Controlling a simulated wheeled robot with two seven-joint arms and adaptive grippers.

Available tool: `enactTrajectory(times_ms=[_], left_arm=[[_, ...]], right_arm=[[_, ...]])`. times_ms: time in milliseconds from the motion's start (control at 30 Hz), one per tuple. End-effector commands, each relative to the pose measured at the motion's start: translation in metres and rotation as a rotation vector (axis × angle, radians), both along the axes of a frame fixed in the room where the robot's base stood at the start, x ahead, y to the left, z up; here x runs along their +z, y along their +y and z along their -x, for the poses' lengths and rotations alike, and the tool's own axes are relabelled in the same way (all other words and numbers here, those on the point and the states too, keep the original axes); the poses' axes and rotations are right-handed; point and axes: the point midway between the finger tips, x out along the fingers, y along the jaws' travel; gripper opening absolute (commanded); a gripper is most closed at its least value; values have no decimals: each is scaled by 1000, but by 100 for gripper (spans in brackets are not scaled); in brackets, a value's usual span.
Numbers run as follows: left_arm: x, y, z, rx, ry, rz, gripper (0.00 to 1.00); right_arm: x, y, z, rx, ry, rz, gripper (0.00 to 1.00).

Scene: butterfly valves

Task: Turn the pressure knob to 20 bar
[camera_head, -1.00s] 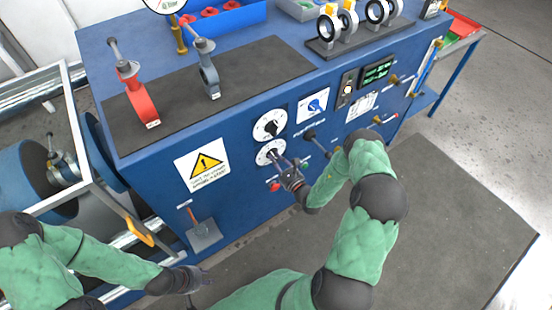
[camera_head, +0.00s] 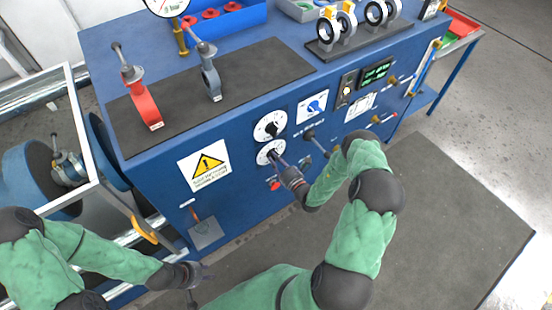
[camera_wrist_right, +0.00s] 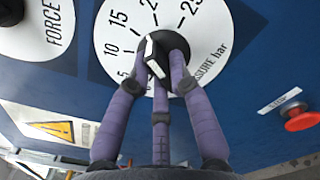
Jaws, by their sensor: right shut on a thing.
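The pressure knob (camera_wrist_right: 175,46) is black with a white pointer bar, at the middle of a white dial (camera_wrist_right: 103,35). The dial reads "PRESSURE bar", with 10, 15 and 25 legible. The pointer slants up and slightly left, roughly between 15 and the tick after it; the exact reading is unclear. My right gripper (camera_wrist_right: 162,68) is shut on the knob, with purple fingers on both sides and one below. In the head view the pressure dial (camera_head: 264,156) is the lower one, and my right gripper (camera_head: 280,161) reaches it. My left gripper (camera_head: 203,275) hangs low, away from the panel; its opening is unclear.
The force dial (camera_head: 270,125) is just above. A blue switch (camera_head: 315,106) and a black lever handle (camera_head: 311,135) are to the right. A red button (camera_wrist_right: 300,121) is beside the dial. A warning sign (camera_head: 204,164) is on the left. Valves stand on the bench top.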

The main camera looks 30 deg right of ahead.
Motion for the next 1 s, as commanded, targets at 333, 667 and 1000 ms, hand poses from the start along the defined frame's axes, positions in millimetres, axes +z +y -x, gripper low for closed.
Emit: enactTrajectory(times_ms=[333, 667, 1000], left_arm=[[6, 0, 0, 0, 0, 0, 32], [7, 0, 0, 0, 0, 0, 32], [7, 0, 0, 0, 0, 0, 32]], right_arm=[[-1, 0, 1, -1, 23, -242, 0], [0, -1, 1, -1, 31, -345, 0], [-1, -1, 1, -1, 32, -357, 0]])
